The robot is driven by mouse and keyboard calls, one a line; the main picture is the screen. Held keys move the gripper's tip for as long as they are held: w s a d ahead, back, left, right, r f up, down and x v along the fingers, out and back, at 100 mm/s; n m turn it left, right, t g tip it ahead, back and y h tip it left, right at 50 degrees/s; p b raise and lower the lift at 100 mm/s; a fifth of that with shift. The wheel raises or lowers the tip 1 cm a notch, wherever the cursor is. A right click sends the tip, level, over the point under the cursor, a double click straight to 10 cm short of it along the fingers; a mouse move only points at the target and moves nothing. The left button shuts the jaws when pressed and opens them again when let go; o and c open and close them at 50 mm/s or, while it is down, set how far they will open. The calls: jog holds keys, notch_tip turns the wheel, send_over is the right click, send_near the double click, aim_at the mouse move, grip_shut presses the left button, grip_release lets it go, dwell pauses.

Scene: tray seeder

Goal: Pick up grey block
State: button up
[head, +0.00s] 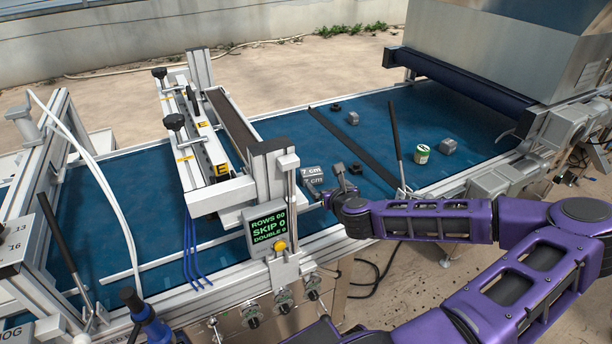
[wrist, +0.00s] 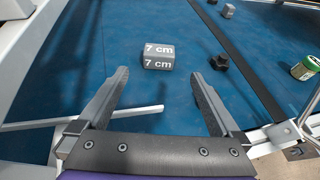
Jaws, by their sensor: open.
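A grey block marked "7 cm" on two faces (head: 312,173) lies on the blue belt, just right of the seeder's display post. In the wrist view the block (wrist: 158,57) is ahead of my gripper (wrist: 160,74), roughly centred between the fingertips and slightly beyond them. My gripper is open and empty. In the head view my gripper (head: 333,185) is close to the block's right side. Two smaller plain grey pieces lie farther right on the belt, one toward the back (head: 353,118) and one near a green-and-white tin (head: 448,146).
A black hex nut-like piece (wrist: 219,62) lies right of the block. A dark strip (head: 350,145) crosses the belt, and an upright black lever (head: 396,140) stands beyond it. The display post (head: 268,190) rises close on the left. Bare belt surrounds the block's far side.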

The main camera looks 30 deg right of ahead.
aim_at(312, 171)
jog(key=x, duration=1.3)
jog(key=shift+w+f, duration=0.25)
jog(key=shift+f, duration=0.05)
jog(key=c, duration=1.3)
notch_tip(312, 171, up, 10)
jog(key=shift+s+p, duration=0.1)
jog(key=shift+p, duration=0.25)
